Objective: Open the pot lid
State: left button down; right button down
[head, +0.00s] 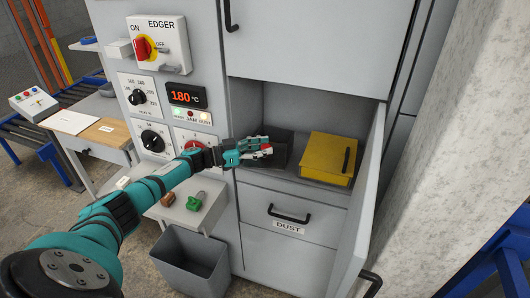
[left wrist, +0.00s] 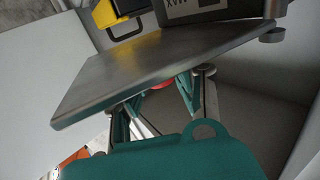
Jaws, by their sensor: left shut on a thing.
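My left gripper (head: 264,150) reaches into the open cabinet compartment at the middle of the head view. It is shut on a small red grip, partly hidden by the fingers; the red shows between the fingertips in the left wrist view (left wrist: 163,85). A flat dark grey plate, which looks like the pot lid (left wrist: 115,80), is close against the fingertips in the left wrist view. Beyond it is a dark body with a "MAX" label (left wrist: 190,8), apparently the pot. In the head view the dark pot area (head: 283,143) is partly behind my gripper. My right gripper is not in view.
A yellow box (head: 322,160) with a black handle stands right of the pot. The compartment door (head: 365,205) is swung open at the right. A "DUST" drawer (head: 290,228) is below. A small shelf (head: 180,220) holds a green padlock (head: 194,203); a grey bin (head: 190,262) stands beneath.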

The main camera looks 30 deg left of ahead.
pick_arm(q)
jog(key=shift+a+r, duration=0.1)
dwell(0.4)
jog(key=c, duration=1)
grip_release()
jog(key=shift+s+a, duration=0.3)
jog(key=shift+s, duration=0.1)
jog(key=v, duration=1.1)
jog(key=shift+a, duration=0.1)
jog(key=shift+c, duration=0.3)
